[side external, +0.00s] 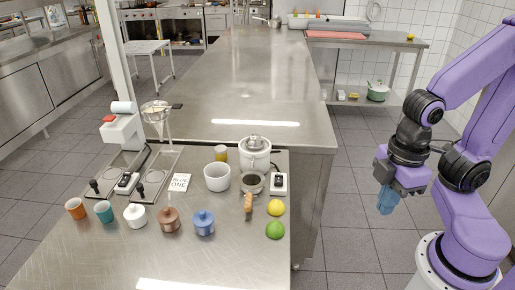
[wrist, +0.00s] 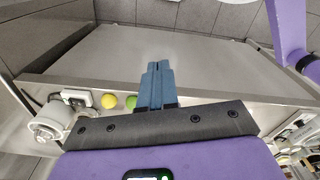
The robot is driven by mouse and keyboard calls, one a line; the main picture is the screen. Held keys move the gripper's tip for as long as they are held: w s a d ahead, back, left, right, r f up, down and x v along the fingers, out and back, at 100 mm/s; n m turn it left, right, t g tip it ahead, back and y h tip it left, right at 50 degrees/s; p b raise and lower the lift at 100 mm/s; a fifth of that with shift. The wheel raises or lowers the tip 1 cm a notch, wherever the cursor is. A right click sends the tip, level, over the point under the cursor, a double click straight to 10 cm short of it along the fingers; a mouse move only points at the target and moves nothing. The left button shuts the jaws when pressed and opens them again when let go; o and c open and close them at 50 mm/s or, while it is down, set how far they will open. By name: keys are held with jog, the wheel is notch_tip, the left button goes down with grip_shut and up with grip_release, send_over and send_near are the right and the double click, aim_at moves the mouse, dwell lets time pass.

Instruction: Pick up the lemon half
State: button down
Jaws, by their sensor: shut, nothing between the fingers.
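A yellow lemon-like fruit (side external: 276,207) sits on the steel table near its right edge, just behind a green lime (side external: 275,230). I cannot tell whether the yellow fruit is whole or a half. In the wrist view the yellow fruit (wrist: 109,101) and the lime (wrist: 131,102) show to the left of my fingers. My gripper (side external: 386,209) hangs in the air to the right of the table, clear of both fruits. Its blue fingers (wrist: 158,65) are together, with nothing between them.
A wooden-handled portafilter (side external: 248,203) lies left of the fruit. A white grinder-like appliance (side external: 255,152), a white cup (side external: 217,177) and a small switch box (side external: 280,184) stand behind. Floor is open between table and arm.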

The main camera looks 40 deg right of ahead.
dwell(0.4)
jog(key=shift+c, duration=2)
grip_release()
jog(key=w+a+r+n, duration=0.1)
jog(key=w+a+n, duration=0.15)
jog(key=w, duration=0.35)
jog(key=w+a+r+n, duration=0.1)
jog(key=w+a+r, duration=0.15)
jog(key=w, duration=0.45)
jog(key=n, duration=0.3)
send_over(277, 201)
jog(key=f, duration=1.2)
jog(key=shift+s+a+f, duration=0.1)
jog(key=shift+a+f, duration=0.05)
jog(key=shift+a, duration=0.05)
jog(key=shift+d+f, duration=0.15)
jog(key=shift+f, duration=2.4)
